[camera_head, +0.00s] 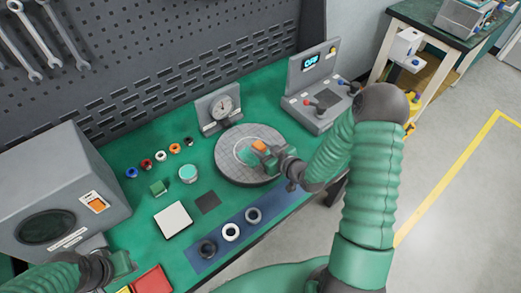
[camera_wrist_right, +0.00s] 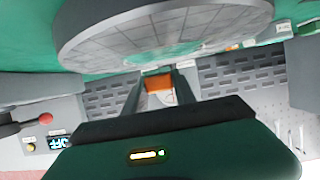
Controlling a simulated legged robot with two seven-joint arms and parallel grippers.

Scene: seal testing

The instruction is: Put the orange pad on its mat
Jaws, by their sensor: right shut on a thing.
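The orange pad (camera_head: 259,145) is between the fingers of my right gripper (camera_head: 264,151), which is shut on it. In the right wrist view the orange pad (camera_wrist_right: 158,82) shows between the two dark fingers (camera_wrist_right: 158,88). In the head view pad and gripper overlap the round grey plate (camera_head: 228,168) with a green centre; I cannot tell their height above it. A dark square mat (camera_head: 208,202) lies bare on the green bench; I cannot tell whether it is the pad's mat. My left gripper (camera_head: 122,264) is at the lower left, its fingers unclear.
A dial gauge (camera_head: 219,109) stands behind the plate, a control box (camera_head: 318,100) to its right. A grey machine (camera_head: 60,195) stands at left.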

